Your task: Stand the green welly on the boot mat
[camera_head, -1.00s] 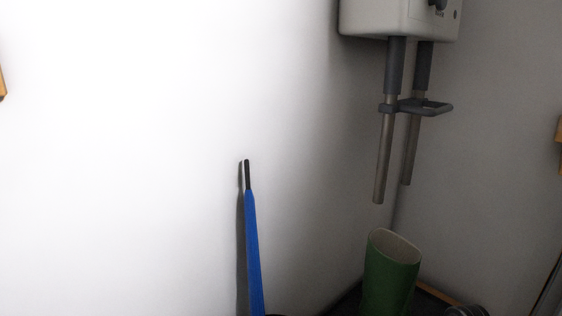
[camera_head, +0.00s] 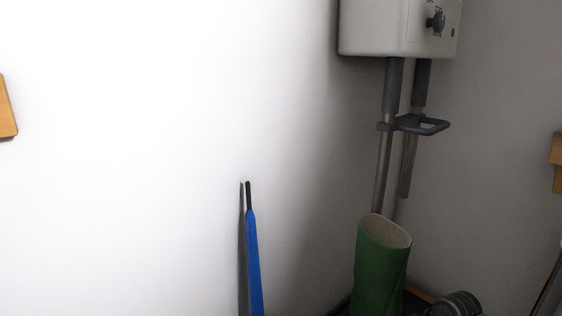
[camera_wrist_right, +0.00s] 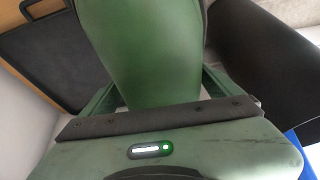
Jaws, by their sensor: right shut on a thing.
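The green welly (camera_head: 380,268) stands about upright in the head view, its pale-lined opening at the top and its lower part cut off by the frame. In the right wrist view the green welly (camera_wrist_right: 145,45) fills the space between the fingers of my right gripper (camera_wrist_right: 155,88), which is shut on it. Its foot is not clearly seen. A flat dark panel with a raised rim, which looks like the boot mat (camera_wrist_right: 42,48), lies at the upper left of the wrist view, apart from the fingers. My left gripper is in neither view.
A grey-white wall unit (camera_head: 395,28) with two hanging pipes is above and behind the welly. A blue pole-like thing (camera_head: 253,262) with a black tip stands near the white wall. A large black thing (camera_wrist_right: 255,50) is close on the right in the wrist view.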

